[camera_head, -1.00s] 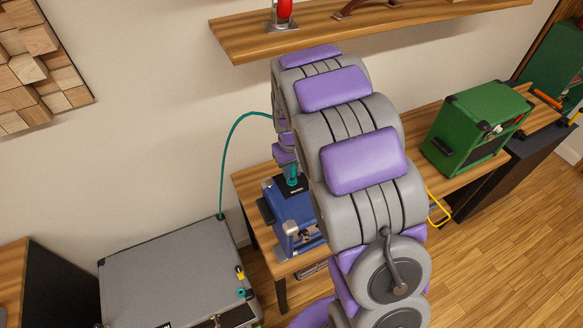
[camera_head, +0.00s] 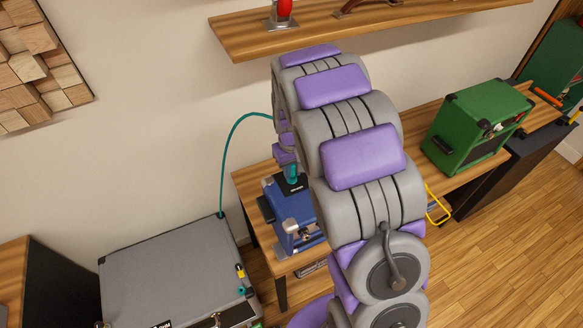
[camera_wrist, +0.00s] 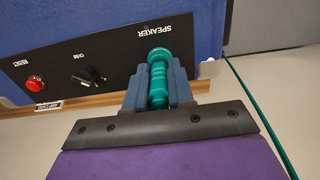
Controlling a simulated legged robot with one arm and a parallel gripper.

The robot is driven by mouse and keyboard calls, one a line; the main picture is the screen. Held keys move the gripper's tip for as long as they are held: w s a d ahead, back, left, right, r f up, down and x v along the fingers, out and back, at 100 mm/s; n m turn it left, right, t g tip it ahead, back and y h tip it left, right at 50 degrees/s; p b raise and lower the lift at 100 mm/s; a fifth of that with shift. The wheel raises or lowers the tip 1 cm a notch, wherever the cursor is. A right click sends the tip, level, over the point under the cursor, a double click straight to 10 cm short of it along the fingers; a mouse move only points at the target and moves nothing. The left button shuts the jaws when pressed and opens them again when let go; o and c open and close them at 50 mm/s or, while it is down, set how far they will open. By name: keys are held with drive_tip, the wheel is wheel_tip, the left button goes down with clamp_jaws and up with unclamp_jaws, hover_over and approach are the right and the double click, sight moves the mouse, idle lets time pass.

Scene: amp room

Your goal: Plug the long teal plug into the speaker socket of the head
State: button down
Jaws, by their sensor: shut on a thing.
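The long teal plug (camera_wrist: 159,75) is between the jaws of my gripper (camera_wrist: 160,90) in the wrist view, and the jaws are shut on it. The plug's far end lies at the dark panel of the blue head (camera_wrist: 100,25), just under the SPEAKER label. The speaker socket is hidden behind the plug, so I cannot tell how deep the plug sits. In the head view the blue head (camera_head: 290,210) stands on the wooden table, partly behind my arm. A bit of teal (camera_head: 292,173) shows at its top panel. My gripper is mostly hidden there.
A teal cable (camera_head: 228,150) arches from the grey cabinet (camera_head: 165,275) to behind my arm. A green amp (camera_head: 475,125) stands right. A wooden shelf (camera_head: 235,40) hangs above.

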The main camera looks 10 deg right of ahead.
drive_tip(key=c, duration=0.9)
unclamp_jaws()
drive_tip(key=shift+r, duration=0.1)
wheel_tip(320, 180, up, 17)
drive_tip(key=p, duration=0.2)
drive_tip(key=s+m+g, duration=0.1)
drive_tip(key=s+m, duration=0.1)
drive_tip(key=s, duration=3.3)
drive_tip(key=shift+g+b, duration=0.35)
drive_tip(key=shift+g, duration=0.05)
